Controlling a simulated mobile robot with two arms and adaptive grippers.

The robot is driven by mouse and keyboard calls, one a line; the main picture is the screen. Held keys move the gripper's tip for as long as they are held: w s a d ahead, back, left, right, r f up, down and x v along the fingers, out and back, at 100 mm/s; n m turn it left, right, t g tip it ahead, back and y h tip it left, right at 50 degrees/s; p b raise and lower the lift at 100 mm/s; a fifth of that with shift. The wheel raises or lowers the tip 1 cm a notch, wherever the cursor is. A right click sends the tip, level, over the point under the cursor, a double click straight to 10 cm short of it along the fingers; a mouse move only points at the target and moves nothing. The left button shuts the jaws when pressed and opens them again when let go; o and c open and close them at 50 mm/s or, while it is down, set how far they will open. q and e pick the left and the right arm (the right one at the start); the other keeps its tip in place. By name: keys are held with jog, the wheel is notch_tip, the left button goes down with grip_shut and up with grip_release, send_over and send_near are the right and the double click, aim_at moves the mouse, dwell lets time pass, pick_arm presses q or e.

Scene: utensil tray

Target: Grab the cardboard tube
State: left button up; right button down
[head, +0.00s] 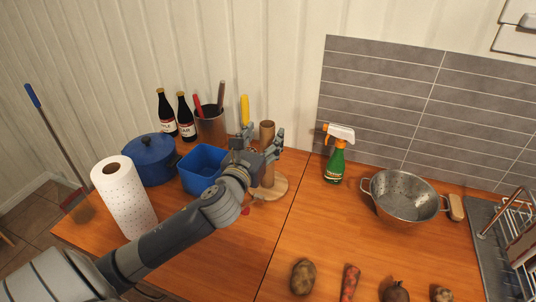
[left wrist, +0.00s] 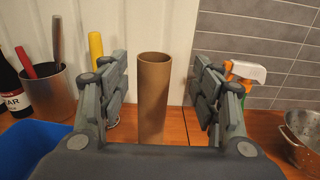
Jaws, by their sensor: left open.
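The brown cardboard tube (head: 267,133) stands upright toward the back of the wooden counter, partly hidden behind my left gripper in the head view. In the left wrist view the tube (left wrist: 153,100) stands between the two spread fingers, with a gap on either side. My left gripper (head: 263,145) is open, and it also shows in the left wrist view (left wrist: 160,88). The tube's lower end is hidden in the left wrist view by the gripper's body. My right gripper is not in view.
A blue bin (head: 203,182), blue pot (head: 150,160) and paper roll (head: 125,197) stand left of the gripper. A utensil holder (head: 211,127) and dark bottles (head: 186,118) are behind. A spray bottle (head: 335,165) and colander (head: 402,200) stand right. Vegetables lie in front.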

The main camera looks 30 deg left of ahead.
aim_at(264, 132)
pick_arm(q)
jog(key=shift+w+a+r+p, duration=0.2)
jog(key=shift+w+a+p, duration=0.15)
jog(key=shift+w, duration=0.15)
jog(key=p+x, duration=0.1)
jog(key=x, duration=0.2)
jog(key=shift+a+f, duration=0.1)
jog(key=shift+a, duration=0.05)
jog(key=shift+w+a+f, duration=0.1)
jog(key=shift+w+f, duration=0.05)
jog(key=shift+w, duration=0.35)
jog(key=shift+s, duration=0.15)
jog(key=c, duration=0.8)
